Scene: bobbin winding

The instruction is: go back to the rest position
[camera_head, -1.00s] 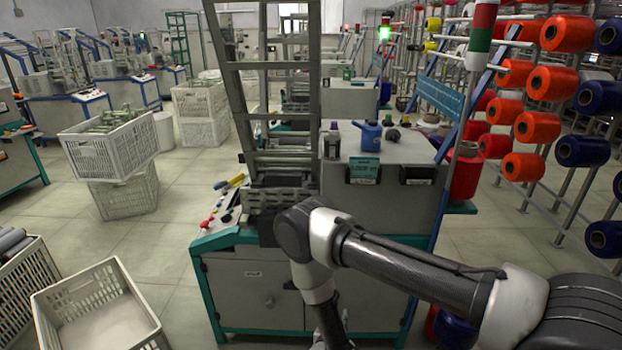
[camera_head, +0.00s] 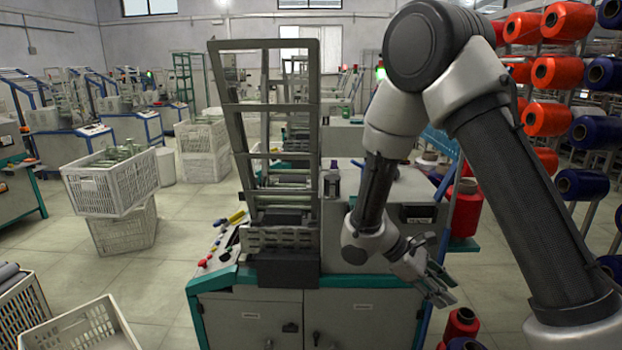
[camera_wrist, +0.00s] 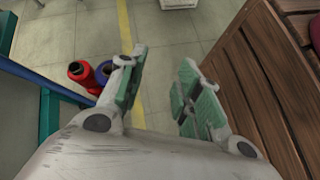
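My gripper (camera_head: 437,285) hangs at the right front corner of the winding machine (camera_head: 255,312), fingers pointing down and to the right. In the wrist view my gripper (camera_wrist: 157,95) shows two fingers with green pads set wide apart, with only floor between them. It holds nothing. My arm is raised and bent in front of the machine's right side, hiding part of its top and of the racks behind.
A red spool (camera_wrist: 82,72) and a blue spool (camera_wrist: 104,72) are below, left of the fingers. A wooden slatted surface (camera_wrist: 270,85) is at right in the wrist view. Crates (camera_head: 112,182) stand at left. A rack of orange spools (camera_head: 548,115) is at right.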

